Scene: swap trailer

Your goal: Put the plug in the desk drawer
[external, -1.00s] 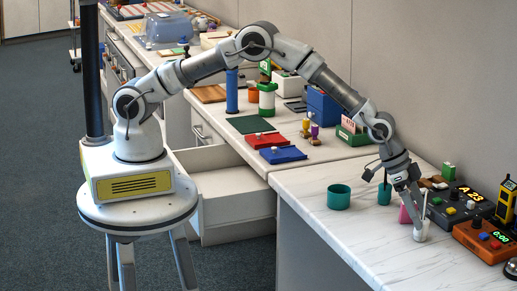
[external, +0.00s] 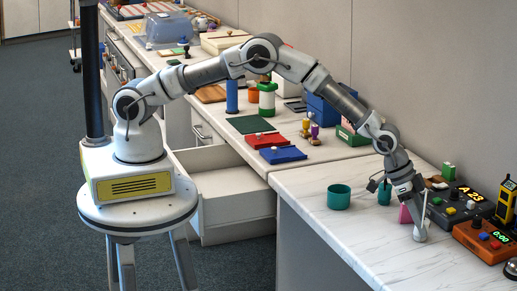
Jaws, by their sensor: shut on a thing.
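The open desk drawer (external: 238,207) juts out from the desk to the right of my base. Its visible inside is pale and looks empty. My gripper (external: 420,237) is far to the right of the drawer, low over the white worktop and pointing down. It is shut on a small white thing, mostly hidden by the fingers. A thin pale rod stands up beside the fingers. I cannot tell for sure whether this thing is the plug; no other plug is clearly visible.
A teal cup (external: 339,197) stands left of my gripper. A pink thing (external: 405,214) is close beside it. A dark box with a lit display (external: 458,203) and an orange box (external: 484,241) stand to the right. The worktop's front is clear.

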